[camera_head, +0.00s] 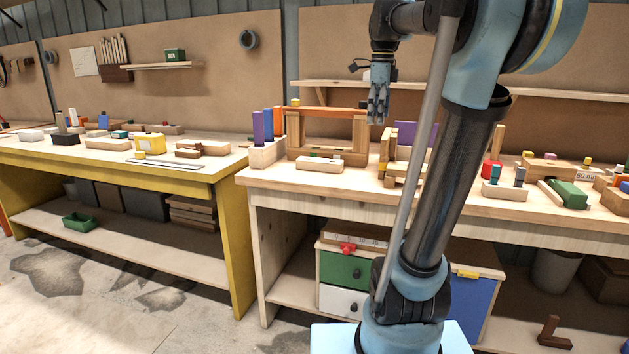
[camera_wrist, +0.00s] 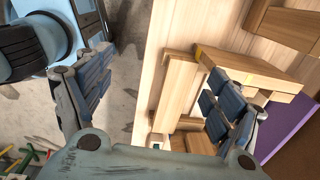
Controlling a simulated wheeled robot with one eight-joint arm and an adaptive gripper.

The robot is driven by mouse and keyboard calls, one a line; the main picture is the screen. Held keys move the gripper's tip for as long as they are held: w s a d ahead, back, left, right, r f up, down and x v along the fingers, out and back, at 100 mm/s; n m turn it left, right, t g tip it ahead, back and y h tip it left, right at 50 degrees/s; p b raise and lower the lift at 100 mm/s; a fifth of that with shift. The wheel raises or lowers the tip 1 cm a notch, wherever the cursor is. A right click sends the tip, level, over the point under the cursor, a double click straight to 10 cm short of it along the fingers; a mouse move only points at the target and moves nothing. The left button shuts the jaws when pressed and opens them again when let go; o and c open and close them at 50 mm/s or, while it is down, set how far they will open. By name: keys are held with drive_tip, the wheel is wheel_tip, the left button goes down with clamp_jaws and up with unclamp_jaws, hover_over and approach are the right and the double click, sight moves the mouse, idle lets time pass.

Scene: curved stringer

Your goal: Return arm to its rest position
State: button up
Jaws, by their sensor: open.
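In the head view my gripper (camera_head: 377,108) hangs fingers-down above the wooden workbench (camera_head: 262,178), in front of the back board. In the wrist view my gripper (camera_wrist: 155,105) has its two blue padded fingers spread wide apart, with nothing between them. The floor and the bench edge show between the fingers. Below the right finger stands a wooden block structure (camera_wrist: 180,95), which also shows in the head view (camera_head: 392,160), partly hidden by my arm. I cannot tell from these frames whether the right finger is clear of the wood or touching it.
A wooden frame with an orange top bar (camera_head: 330,111) stands left of my gripper. A shelf (camera_head: 330,83) runs along the board behind. A green block (camera_head: 569,194) lies at right. A yellow-legged bench (camera_head: 215,190) stands left.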

drive_tip(key=s+f+n, duration=0.7)
drive_tip(key=f, duration=0.4)
drive_tip(key=s+f+n+t, duration=0.1)
drive_tip(key=s+f+n, duration=0.6)
drive_tip(key=f, duration=0.5)
drive_tip(key=s+f+n, duration=0.8)
drive_tip(key=s+f, duration=0.1)
drive_tip(key=f, duration=0.2)
drive_tip(key=shift+f, duration=0.2)
drive_tip(key=shift+s, duration=0.1)
